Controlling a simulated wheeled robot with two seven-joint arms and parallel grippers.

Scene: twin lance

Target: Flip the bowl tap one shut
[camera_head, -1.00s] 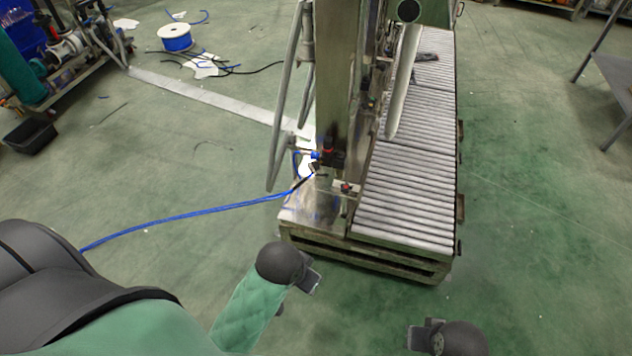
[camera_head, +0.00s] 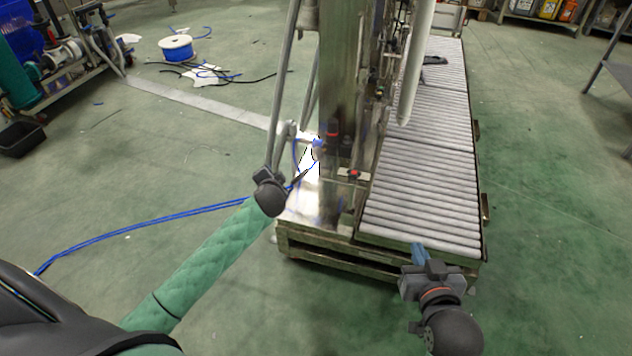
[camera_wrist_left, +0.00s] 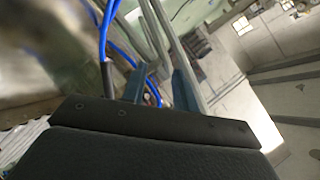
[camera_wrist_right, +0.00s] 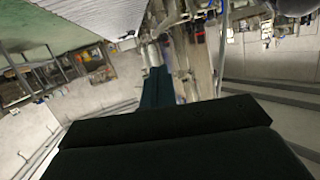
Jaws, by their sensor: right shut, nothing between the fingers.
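The metal machine column (camera_head: 341,80) stands left of the roller conveyor. Small fittings sit low on it: a red-topped dark one (camera_head: 333,132), a blue one (camera_head: 319,148) and a red knob (camera_head: 353,175). I cannot tell which is bowl tap one or how its handle lies. My right gripper (camera_head: 419,252) is shut and empty, in front of the conveyor's near end.
The roller conveyor (camera_head: 420,205) stands on a low frame to the column's right. Blue hose (camera_head: 150,220) runs over the floor to the machine. A slanted metal bar (camera_head: 285,90) stands left of the column. A blue spool (camera_head: 176,48) is far left.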

